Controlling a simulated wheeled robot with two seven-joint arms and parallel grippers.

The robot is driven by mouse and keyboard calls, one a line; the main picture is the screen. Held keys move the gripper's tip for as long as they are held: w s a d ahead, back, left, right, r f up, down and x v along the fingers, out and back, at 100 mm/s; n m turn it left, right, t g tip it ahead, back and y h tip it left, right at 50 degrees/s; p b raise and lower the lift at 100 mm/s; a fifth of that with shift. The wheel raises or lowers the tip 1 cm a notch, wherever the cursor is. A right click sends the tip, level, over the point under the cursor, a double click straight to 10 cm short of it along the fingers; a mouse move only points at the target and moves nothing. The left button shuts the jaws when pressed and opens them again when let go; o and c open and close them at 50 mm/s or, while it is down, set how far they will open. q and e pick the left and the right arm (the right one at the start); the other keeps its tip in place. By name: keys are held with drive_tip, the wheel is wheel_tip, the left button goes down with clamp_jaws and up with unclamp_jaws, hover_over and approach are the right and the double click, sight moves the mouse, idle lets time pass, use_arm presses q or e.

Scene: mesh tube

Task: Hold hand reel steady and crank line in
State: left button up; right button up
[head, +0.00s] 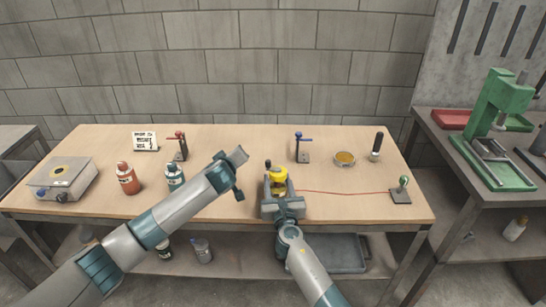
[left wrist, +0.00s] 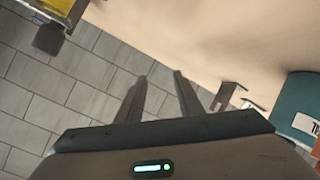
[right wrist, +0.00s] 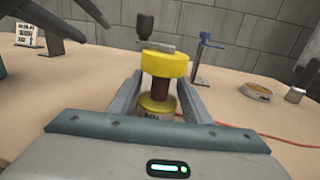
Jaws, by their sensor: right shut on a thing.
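The hand reel (head: 280,173) is yellow and stands upright near the table's front edge, right of centre. In the right wrist view its yellow flange (right wrist: 165,63) sits above a brown core, with a grey crank arm and dark knob (right wrist: 145,26) on top. My right gripper (head: 281,200) is shut on the reel, one finger on each side of its lower part. A red line (head: 335,192) runs right from the reel to a small post (head: 402,190). My left gripper (head: 238,168) is open and empty, left of the reel and apart from it; its fingers (left wrist: 161,76) show a gap.
A red-handled stand (head: 180,147), a sign (head: 145,141), red (head: 127,179) and teal (head: 175,177) bottles and a grey device (head: 60,178) stand left. A blue-handled stand (head: 303,148), yellow-topped dish (head: 344,158) and black-handled tool (head: 377,146) stand behind right. The table between is clear.

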use_arm(q)
drive_tip(key=s+d+r+m+t+h, duration=0.1)
drive_tip(key=s+d+m+t+h, duration=0.2)
drive_tip(key=s+m, duration=0.9)
drive_tip(key=d+h, duration=0.3)
drive_tip(key=d, duration=0.2)
drive_tip(key=shift+s+d+t, duration=0.35)
drive_tip(key=shift+d+t, duration=0.05)
drive_tip(key=shift+w+r, duration=0.15)
drive_tip(key=x, duration=1.2)
drive_tip(key=shift+d, duration=0.1)
clamp_jaws()
